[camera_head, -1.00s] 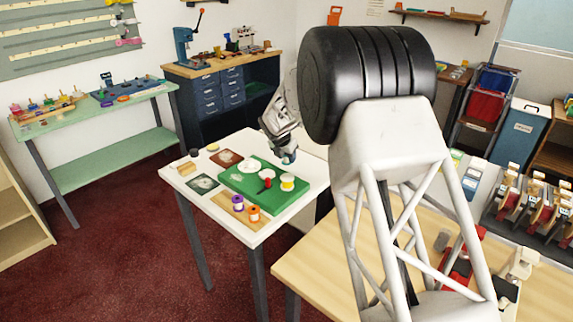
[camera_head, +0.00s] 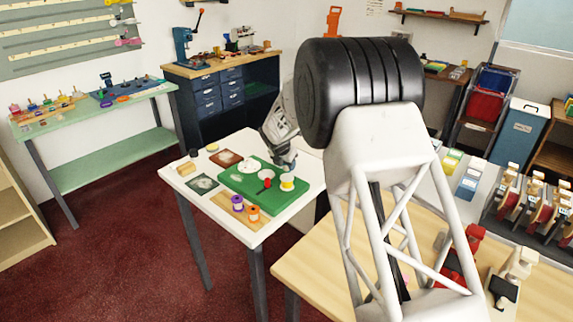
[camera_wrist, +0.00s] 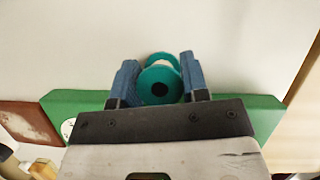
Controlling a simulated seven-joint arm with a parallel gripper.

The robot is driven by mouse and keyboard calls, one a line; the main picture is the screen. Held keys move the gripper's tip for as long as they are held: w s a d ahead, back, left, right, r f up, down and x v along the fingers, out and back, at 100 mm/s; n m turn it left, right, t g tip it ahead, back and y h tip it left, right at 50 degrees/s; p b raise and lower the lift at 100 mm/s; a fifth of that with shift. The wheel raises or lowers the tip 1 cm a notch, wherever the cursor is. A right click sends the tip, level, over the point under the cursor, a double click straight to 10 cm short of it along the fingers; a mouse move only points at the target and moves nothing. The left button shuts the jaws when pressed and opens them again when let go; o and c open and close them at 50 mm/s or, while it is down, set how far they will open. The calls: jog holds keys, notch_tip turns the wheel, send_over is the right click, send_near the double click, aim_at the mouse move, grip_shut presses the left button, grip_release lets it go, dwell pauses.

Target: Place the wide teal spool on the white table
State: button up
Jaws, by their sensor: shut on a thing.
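The teal spool (camera_wrist: 148,82) sits between the two blue fingers of my gripper (camera_wrist: 160,84) in the wrist view, with both teal flanges and a pale core showing. My gripper is shut on it. The white table (camera_wrist: 230,40) fills the view beyond the fingers, and I cannot tell whether the spool touches it. In the head view my gripper (camera_head: 284,163) is at the far right part of the white table (camera_head: 262,232), behind the green board. The spool cannot be made out there.
The green board (camera_head: 266,202) carries white dishes, a red item and a yellow-and-white spool (camera_head: 287,182). A purple spool (camera_head: 237,203) and an orange spool (camera_head: 253,213) stand in front. Dark square pieces and small items lie at the left. A wooden table (camera_head: 330,270) is nearer.

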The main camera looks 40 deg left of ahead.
jog(key=shift+f, duration=0.1)
jog(key=o, duration=1)
jog(key=v, duration=1.2)
jog(key=shift+w, duration=0.1)
dwell(0.4)
